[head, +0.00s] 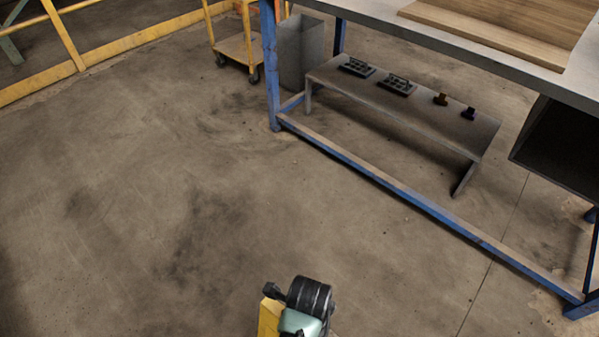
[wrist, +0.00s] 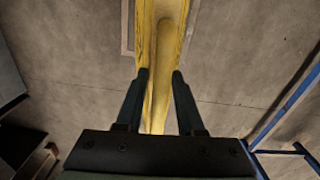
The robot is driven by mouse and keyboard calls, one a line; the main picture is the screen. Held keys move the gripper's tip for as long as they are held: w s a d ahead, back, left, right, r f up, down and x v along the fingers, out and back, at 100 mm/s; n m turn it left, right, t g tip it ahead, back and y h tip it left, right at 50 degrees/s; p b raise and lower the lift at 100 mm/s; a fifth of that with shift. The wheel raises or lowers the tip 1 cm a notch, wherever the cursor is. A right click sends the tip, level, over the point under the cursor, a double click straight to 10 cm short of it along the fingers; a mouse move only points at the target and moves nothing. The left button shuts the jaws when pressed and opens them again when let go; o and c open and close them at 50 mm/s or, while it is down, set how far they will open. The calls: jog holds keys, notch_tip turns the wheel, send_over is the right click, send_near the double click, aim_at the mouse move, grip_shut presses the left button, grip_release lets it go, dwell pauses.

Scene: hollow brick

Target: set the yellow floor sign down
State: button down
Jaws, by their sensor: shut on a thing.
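The yellow floor sign (wrist: 150,35) runs from the top edge of the wrist view down between the two dark fingers of my gripper (wrist: 161,74). The fingers are shut on it, one on each side. In the head view only a small yellow part of the sign (head: 268,317) shows at the bottom edge, beside my dark wrist. The fingertips are hidden in that view. I cannot tell whether the sign's lower end touches the floor (head: 150,200).
A workbench with a blue frame (head: 400,190) stands at the right. A low grey shelf (head: 400,110) with several small dark parts is under it. A grey bin (head: 301,55) and a yellow cart (head: 236,47) stand behind. A yellow railing (head: 110,46) runs at upper left. The left floor is clear.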

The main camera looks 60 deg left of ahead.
jog(key=shift+s+a+r, duration=0.1)
jog(key=shift+s+a, duration=0.1)
jog(key=shift+s, duration=0.3)
jog(key=shift+s+a+f+m, duration=0.1)
jog(key=shift+s+f+m, duration=0.05)
jog(key=shift+f+m, duration=0.15)
notch_tip(320, 180, down, 10)
jog(key=b, duration=0.4)
jog(key=shift+r, duration=0.2)
jog(key=shift+f, duration=0.2)
jog(key=c, duration=0.5)
grip_release()
jog(key=shift+s, duration=0.1)
notch_tip(320, 180, up, 12)
jog(key=p, duration=0.4)
jog(key=shift+r+p, duration=0.2)
jog(key=shift+p, duration=0.15)
